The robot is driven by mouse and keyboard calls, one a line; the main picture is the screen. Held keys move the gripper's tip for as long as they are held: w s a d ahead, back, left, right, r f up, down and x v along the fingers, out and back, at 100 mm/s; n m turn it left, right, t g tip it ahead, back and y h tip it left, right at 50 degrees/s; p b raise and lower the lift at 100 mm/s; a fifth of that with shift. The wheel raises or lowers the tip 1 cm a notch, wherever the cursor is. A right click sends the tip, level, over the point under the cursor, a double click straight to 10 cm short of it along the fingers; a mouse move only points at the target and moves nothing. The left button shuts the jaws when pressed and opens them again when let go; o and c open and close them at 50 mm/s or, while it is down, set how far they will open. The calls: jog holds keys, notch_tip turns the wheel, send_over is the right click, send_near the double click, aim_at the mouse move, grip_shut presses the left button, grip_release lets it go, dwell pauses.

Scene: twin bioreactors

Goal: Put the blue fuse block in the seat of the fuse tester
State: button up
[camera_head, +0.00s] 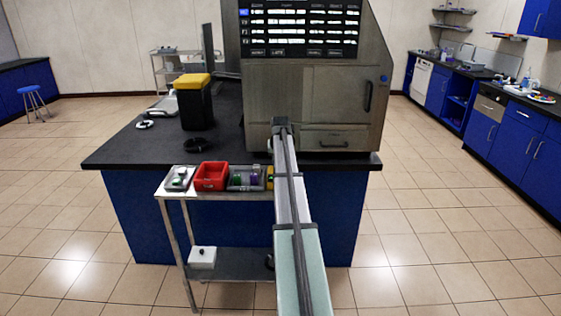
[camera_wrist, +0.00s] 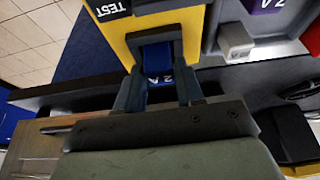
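The blue fuse block (camera_wrist: 158,62), marked "2 A", is between the two fingers of my gripper (camera_wrist: 160,90) in the wrist view. The fingers look closed against its sides. The block is at the yellow fuse tester (camera_wrist: 119,45), which has a black "TEST" label. The block's far end lies over or inside the dark seat opening; I cannot tell how deep it is. In the head view the tester shows as a small yellow patch (camera_head: 270,176) beside my arm. My arm hides the gripper and the block there.
A grey tray (camera_head: 235,187) with green and purple blocks sits beside the tester on a metal cart. A red bin (camera_head: 211,184) and another tray (camera_head: 176,186) stand further left. Behind is a dark-topped bench (camera_head: 150,150) with a large machine (camera_head: 315,100).

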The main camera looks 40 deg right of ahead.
jog(key=o, duration=0.3)
jog(key=v, duration=1.2)
jog(key=shift+r, duration=0.15)
